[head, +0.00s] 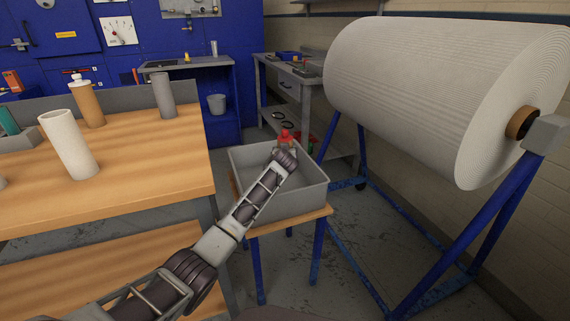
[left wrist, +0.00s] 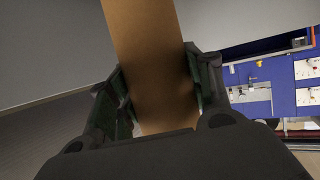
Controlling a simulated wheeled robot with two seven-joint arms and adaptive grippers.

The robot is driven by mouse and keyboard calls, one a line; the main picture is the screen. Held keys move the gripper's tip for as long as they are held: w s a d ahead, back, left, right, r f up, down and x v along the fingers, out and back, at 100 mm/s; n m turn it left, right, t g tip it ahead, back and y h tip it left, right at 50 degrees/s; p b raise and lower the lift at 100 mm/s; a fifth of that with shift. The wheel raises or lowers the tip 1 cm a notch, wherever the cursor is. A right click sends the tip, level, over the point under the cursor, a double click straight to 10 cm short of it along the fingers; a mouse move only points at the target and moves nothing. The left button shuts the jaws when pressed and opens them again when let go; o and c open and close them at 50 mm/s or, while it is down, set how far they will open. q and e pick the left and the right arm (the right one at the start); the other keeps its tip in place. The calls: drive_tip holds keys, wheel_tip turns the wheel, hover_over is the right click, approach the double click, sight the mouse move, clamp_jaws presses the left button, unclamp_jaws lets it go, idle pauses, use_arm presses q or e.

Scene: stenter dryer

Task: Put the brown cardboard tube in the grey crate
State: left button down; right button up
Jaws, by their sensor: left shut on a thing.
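The brown cardboard tube (left wrist: 150,55) is between the fingers of my left gripper (left wrist: 160,90) in the left wrist view. The fingers are shut on it from both sides. In the head view my left arm reaches from the lower left to the grey crate (head: 310,203), and my left gripper (head: 287,158) is over its back part. The held tube is hidden there behind my arm and gripper. The crate is an open box on a small table; the part of its inside that shows looks empty. My right gripper is not in view.
A wooden workbench (head: 180,170) at left holds a white tube (head: 68,145), another brown cylinder (head: 87,105) and a grey tube (head: 163,95). A large white roll (head: 420,95) on a blue frame stands right of the crate. A red-topped object (head: 285,134) shows behind my gripper.

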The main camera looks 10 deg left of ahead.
use_arm(q)
wheel_tip(320, 180, down, 4)
drive_tip(key=shift+f+b, duration=0.15)
drive_tip(key=shift+b, duration=0.65)
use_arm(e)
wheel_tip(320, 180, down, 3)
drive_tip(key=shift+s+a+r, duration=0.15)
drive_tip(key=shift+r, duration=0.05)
use_arm(q)
drive_tip(key=shift+f, duration=0.15)
drive_tip(key=c, duration=0.9)
unclamp_jaws()
drive_tip(key=shift+o, duration=1.4)
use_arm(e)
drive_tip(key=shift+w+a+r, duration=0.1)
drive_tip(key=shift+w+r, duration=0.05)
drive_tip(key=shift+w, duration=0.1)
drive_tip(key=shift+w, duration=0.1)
